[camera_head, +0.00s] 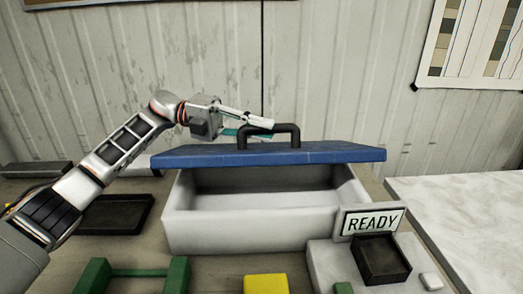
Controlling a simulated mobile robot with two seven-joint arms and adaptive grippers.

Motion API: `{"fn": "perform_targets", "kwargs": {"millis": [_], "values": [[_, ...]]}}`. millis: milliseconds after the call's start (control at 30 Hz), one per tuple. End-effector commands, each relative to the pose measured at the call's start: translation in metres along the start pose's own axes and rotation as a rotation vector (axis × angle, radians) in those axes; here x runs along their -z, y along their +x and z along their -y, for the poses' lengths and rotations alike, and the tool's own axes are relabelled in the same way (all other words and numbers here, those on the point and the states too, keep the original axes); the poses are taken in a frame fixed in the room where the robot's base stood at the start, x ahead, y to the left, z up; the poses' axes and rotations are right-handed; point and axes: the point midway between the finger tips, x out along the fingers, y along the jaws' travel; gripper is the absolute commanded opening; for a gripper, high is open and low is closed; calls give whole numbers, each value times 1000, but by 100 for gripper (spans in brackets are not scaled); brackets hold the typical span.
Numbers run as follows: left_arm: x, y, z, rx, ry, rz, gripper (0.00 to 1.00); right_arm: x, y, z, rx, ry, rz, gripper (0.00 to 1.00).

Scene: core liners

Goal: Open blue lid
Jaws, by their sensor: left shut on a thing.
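The blue lid (320,153) is raised above the back of a pale grey box (240,230), leaving a gap through which the box's inside shows. A dark handle (286,128) stands on top of the lid. My left gripper (257,126) comes in from the left and is shut on the left part of the handle. The fingers partly cover the handle. My right gripper is not in view. The visible part of the box's inside looks empty; its bottom is hidden.
A "READY" sign (373,221) and a black tray (381,260) sit on a grey unit at front right. A yellow block (265,284) and a green frame (178,275) lie in front. A dark tray (115,214) lies left. A pale slab (470,215) is at right.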

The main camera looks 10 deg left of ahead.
Motion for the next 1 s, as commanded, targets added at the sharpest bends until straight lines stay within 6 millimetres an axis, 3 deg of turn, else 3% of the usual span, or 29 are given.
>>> {"fn": "perform_targets", "kwargs": {"millis": [400, 900, 1000], "values": [[-31, -12, 17, 69, -171, 0, 0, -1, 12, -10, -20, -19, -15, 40], [-34, -14, 20, 74, -187, 1, 0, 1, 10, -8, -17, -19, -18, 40], [-34, -14, 20, 74, -187, 1, 0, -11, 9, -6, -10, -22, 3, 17]]}}
